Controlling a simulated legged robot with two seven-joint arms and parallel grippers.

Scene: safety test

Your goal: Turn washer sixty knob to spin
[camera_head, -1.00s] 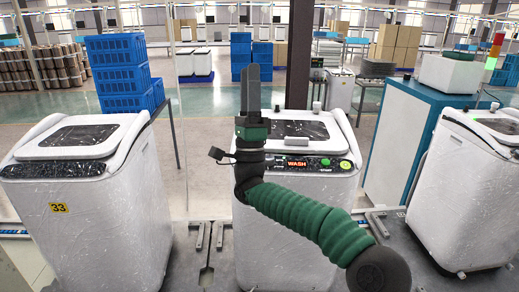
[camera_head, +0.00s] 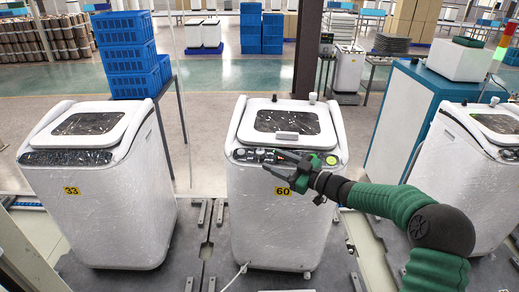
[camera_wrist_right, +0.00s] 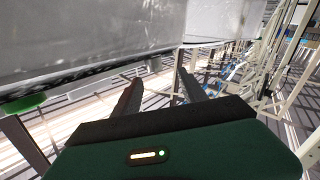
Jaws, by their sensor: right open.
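Washer sixty (camera_head: 283,222) is the white middle machine in the head view, with a yellow 60 label (camera_head: 283,191). Its dark control panel (camera_head: 252,156) runs below the lid. A round green-rimmed knob (camera_head: 331,160) sits at the panel's right end. My right gripper (camera_head: 270,159) reaches in from the right, fingers pointing left across the panel. The display behind it is mostly hidden. In the right wrist view the jaws (camera_wrist_right: 160,82) are apart with nothing between them. A green round part (camera_wrist_right: 22,103) shows left of them there, apart from the fingers. My left gripper is out of view.
Washer 33 (camera_head: 97,190) stands to the left and another white washer (camera_head: 462,180) to the right. A teal cabinet (camera_head: 425,105) stands behind on the right. Blue crates (camera_head: 127,55) are stacked back left. Narrow floor gaps separate the washers.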

